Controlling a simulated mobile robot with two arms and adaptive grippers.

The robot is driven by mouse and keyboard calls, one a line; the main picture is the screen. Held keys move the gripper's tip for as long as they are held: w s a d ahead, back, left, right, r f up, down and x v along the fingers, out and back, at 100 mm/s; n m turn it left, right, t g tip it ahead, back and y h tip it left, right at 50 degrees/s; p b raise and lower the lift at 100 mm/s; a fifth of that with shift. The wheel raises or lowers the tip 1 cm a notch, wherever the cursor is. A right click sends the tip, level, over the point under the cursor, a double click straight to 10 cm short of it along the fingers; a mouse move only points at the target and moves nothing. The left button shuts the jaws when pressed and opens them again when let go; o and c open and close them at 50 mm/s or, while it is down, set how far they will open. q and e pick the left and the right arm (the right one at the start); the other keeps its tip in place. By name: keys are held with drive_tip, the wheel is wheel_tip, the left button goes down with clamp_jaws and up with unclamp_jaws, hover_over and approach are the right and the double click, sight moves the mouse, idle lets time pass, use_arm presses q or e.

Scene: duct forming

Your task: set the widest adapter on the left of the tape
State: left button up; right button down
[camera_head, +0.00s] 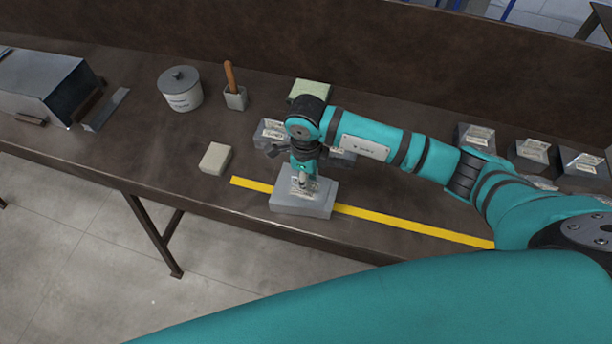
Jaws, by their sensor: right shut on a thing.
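A yellow tape strip (410,225) runs along the front of the dark workbench. My right gripper (303,190) points down and is shut on the top of a wide grey metal adapter (287,204). The adapter is in front of a stretch of the tape near its left end and hides it. I cannot tell whether it touches the bench or hangs just above. Other grey adapters stand at the right, among them one (476,135), another (530,153) and a third (583,168). More grey metal pieces (270,131) are partly hidden behind my right gripper. My left gripper is out of view.
A beige block (215,158) lies left of the held adapter. A lidded pot (181,90), a small cup with an orange-brown handle (235,97) and a green block (309,89) stand farther back. A metal box (46,85) is at the far left. The front edge is close.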

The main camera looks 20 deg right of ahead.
idle(0.4)
drive_tip(key=c, duration=1.4)
unclamp_jaws()
drive_tip(key=shift+r, duration=0.1)
drive_tip(key=shift+r, duration=0.3)
wheel_tip(320, 180, up, 11)
drive_tip(key=shift+r, duration=0.15)
